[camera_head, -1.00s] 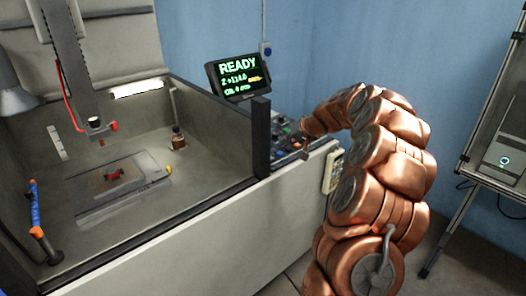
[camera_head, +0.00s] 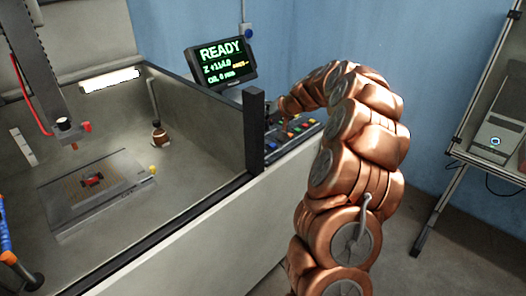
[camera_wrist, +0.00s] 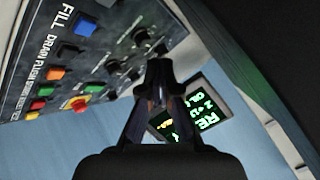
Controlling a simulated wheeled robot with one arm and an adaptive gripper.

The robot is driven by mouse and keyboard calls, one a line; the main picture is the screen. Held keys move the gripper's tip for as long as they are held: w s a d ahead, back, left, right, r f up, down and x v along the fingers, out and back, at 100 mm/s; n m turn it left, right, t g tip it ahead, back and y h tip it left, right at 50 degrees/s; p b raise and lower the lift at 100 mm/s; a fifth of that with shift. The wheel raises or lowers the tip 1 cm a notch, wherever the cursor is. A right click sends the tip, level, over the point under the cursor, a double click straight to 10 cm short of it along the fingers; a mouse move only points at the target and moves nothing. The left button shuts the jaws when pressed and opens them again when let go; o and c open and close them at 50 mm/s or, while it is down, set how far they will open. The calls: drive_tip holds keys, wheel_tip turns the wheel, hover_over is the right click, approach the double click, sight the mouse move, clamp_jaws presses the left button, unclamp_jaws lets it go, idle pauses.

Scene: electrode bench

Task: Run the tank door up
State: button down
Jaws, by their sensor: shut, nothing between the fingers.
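The tank (camera_head: 205,150) stands open at the left, with grey walls and a dark corner post (camera_head: 253,132). Its front wall looks low; I cannot tell which part is the door. The control panel (camera_head: 300,131) sits right of the post, partly behind my copper arm. In the wrist view the panel (camera_wrist: 110,22) carries blue, orange, green, red and yellow buttons, several black knobs, and lettering such as FILL and DRAIN. My gripper (camera_wrist: 160,72) is shut and empty, its tips in front of the panel's knob side. Contact is unclear. In the head view its fingers are hidden.
The READY screen (camera_head: 222,62) stands behind the panel and shows in the wrist view (camera_wrist: 190,112). Inside the tank are a flat plate (camera_head: 105,195) with a small red piece (camera_head: 92,179) and a brown bottle (camera_head: 159,133). A rack with a grey box (camera_head: 497,140) stands at right.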

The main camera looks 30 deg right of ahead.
wheel_tip(320, 180, down, 7)
drive_tip(key=shift+f+b, duration=0.1)
drive_tip(key=shift+b, duration=1)
drive_tip(key=shift+f+b, duration=0.45)
drive_tip(key=shift+f, duration=0.05)
drive_tip(key=shift+f, duration=0.15)
idle(0.3)
drive_tip(key=shift+f+b, duration=0.3)
drive_tip(key=shift+b, duration=0.35)
